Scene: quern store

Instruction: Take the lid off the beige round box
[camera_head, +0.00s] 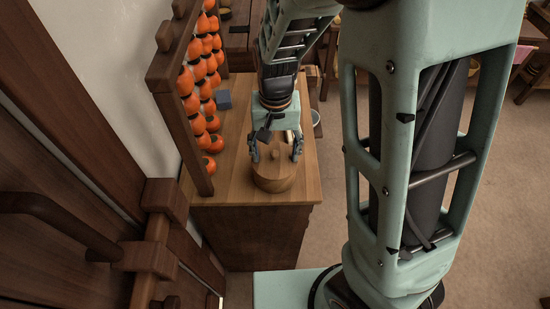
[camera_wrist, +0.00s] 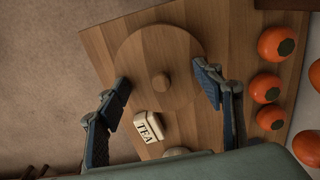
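The beige round box (camera_head: 273,178) stands on a wooden cabinet top with its lid (camera_wrist: 160,50) on. My gripper (camera_head: 275,153) is over the box, pointing down.
The cabinet top (camera_head: 230,188) is wooden. A white block marked TEA (camera_wrist: 148,127) stands close to the box. Several orange round things (camera_wrist: 277,44) hang or lie along a wooden rack (camera_head: 180,110) beside the wall. A blue-grey block (camera_head: 223,99) lies further back.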

